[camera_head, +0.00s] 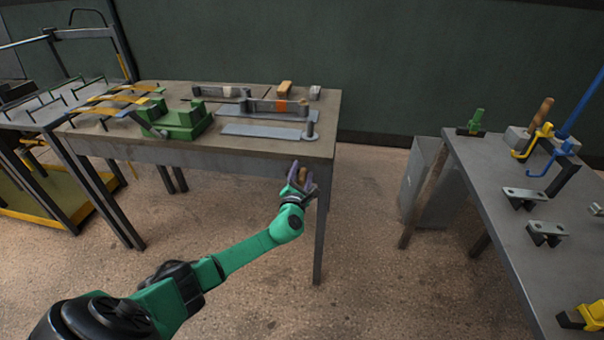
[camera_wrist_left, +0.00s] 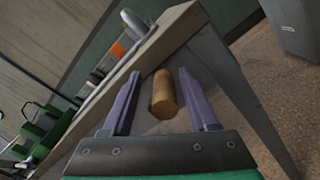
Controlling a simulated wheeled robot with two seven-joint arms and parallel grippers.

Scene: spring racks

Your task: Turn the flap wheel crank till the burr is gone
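The crank's wooden handle (camera_wrist_left: 163,95) is a short tan cylinder in front of the table's edge. In the left wrist view it sits between the two purple fingers of my left gripper (camera_wrist_left: 158,98), with gaps on both sides. In the head view my left gripper (camera_head: 301,176) is at the table's front right corner, fingers spread, the handle (camera_head: 302,174) partly hidden between them. A grey bar assembly with an orange band (camera_head: 283,105), possibly the flap wheel, lies on the tabletop above. I cannot make out a burr. My right gripper is not in view.
The worktable (camera_head: 215,151) also carries a green vise-like fixture (camera_head: 175,120), a flat grey plate (camera_head: 262,131) and small blocks. A second bench (camera_head: 500,215) with clamps stands at the right. A grey bin (camera_head: 432,185) is between them. The floor in front is clear.

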